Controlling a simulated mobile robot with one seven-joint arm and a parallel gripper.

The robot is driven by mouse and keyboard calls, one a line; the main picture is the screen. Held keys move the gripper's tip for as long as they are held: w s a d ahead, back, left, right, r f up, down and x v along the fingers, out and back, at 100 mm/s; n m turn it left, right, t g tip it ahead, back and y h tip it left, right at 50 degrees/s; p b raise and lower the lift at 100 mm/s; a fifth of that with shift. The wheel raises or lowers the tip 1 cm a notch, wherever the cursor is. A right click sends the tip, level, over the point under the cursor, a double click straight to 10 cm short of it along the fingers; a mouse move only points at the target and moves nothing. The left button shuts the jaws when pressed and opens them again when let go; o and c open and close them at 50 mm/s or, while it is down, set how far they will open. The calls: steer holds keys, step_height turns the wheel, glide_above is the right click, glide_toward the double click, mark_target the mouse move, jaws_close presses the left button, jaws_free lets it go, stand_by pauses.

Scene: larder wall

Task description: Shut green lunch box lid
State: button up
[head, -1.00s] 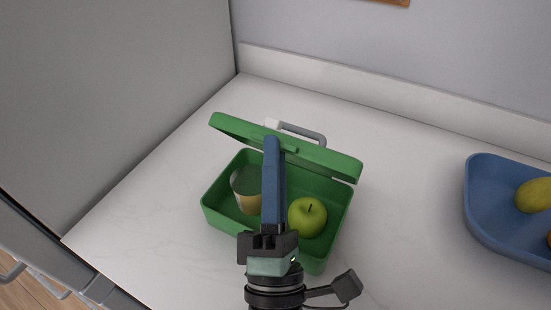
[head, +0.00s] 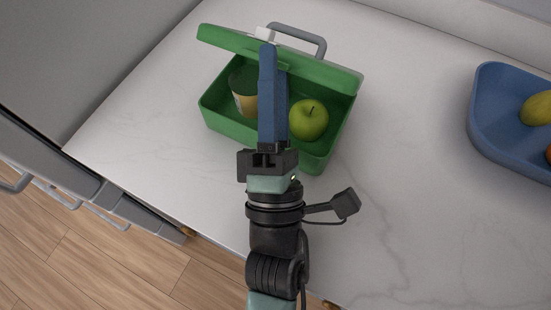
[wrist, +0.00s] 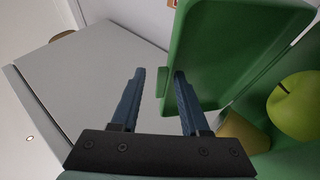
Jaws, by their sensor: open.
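The green lunch box (head: 225,122) stands on the white counter with its lid (head: 320,72) raised, hinged at the far side and leaning over the box. A green apple (head: 308,120) and a cup-like container (head: 244,92) are inside. My gripper (head: 267,50) reaches over the box from the front, its blue fingers hiding part of the interior and ending at the lid's edge. In the wrist view my gripper (wrist: 157,75) is open, with the lid (wrist: 225,50) close to its right finger; whether they touch is unclear. The apple (wrist: 297,105) shows at the right.
A blue bowl (head: 500,135) with fruit stands at the right of the counter (head: 400,200). A tall grey panel (head: 80,60) stands at the left. A grey handle (head: 300,38) rises behind the lid. The counter between box and bowl is clear.

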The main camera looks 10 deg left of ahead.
steer(key=s+d, duration=0.2)
steer(key=s, duration=1)
steer(key=shift+b, duration=0.35)
steer(key=shift+s+f, duration=0.1)
steer(key=v, duration=0.2)
steer(key=f+v, duration=0.1)
steer(key=v, duration=0.2)
steer(key=w+v, duration=0.1)
steer(key=v, duration=0.2)
steer(key=shift+s+d+f, duration=0.15)
steer(key=shift+d+f, duration=0.15)
steer(key=shift+f, duration=0.15)
steer(key=s+d+f, duration=0.1)
steer(key=s+f, duration=0.3)
steer(key=shift+f, duration=0.35)
steer(key=shift+r+p, duration=0.15)
steer(key=shift+p, duration=0.15)
